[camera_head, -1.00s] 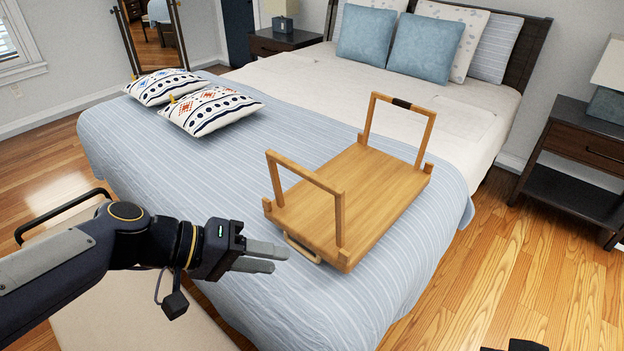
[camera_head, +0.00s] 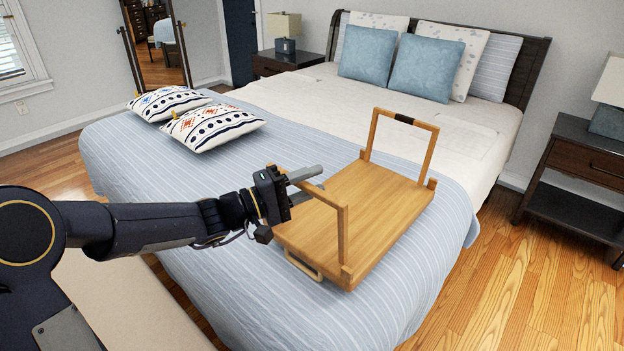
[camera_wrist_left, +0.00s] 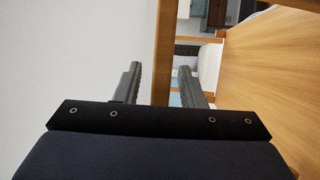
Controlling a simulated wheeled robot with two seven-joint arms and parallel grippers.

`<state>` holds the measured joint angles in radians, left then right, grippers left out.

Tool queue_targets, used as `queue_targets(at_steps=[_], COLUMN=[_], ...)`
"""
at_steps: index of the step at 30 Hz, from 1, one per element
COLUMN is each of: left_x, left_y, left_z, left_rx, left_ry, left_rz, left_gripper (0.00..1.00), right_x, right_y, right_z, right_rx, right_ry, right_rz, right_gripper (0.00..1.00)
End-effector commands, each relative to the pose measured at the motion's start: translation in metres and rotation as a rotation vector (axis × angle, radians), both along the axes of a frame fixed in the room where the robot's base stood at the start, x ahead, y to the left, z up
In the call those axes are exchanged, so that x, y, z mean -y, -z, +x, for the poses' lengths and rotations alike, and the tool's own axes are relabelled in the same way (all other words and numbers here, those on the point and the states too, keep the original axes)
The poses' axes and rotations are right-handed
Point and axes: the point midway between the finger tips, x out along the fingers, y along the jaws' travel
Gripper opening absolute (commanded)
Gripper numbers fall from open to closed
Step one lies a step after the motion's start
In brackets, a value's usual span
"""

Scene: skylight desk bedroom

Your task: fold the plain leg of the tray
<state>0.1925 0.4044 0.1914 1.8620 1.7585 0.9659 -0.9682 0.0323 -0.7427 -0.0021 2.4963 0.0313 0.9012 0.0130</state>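The wooden tray (camera_head: 372,212) rests on the bed with both legs standing up. The plain leg (camera_head: 343,235) is the near frame without a band. My left gripper (camera_head: 320,178) is at this leg's top bar and hides part of it and its left post. In the left wrist view the gripper (camera_wrist_left: 160,69) is open, with a wooden bar of the leg (camera_wrist_left: 164,40) showing between its fingers. I cannot tell whether they touch it. The other leg (camera_head: 430,150), with a dark band on its top bar, stands at the far end. My right gripper is out of view.
The bed's striped blue blanket (camera_head: 150,170) is clear left of the tray. Two patterned pillows (camera_head: 212,127) lie at the far left. A small loop handle (camera_head: 303,266) is on the tray's near edge. A dark nightstand (camera_head: 580,165) stands at right.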

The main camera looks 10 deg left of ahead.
Motion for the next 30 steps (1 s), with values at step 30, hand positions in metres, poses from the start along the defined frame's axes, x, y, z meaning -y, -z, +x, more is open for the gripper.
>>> queue_targets(at_steps=[30], left_x=[0.006], left_y=[-0.0011], left_z=[0.0044], left_rx=[-0.013], left_ry=[0.001], left_rz=[0.009], left_gripper=[0.0], right_x=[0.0], right_y=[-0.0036], right_z=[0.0], right_rx=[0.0], right_ry=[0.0], right_rz=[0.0], right_gripper=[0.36])
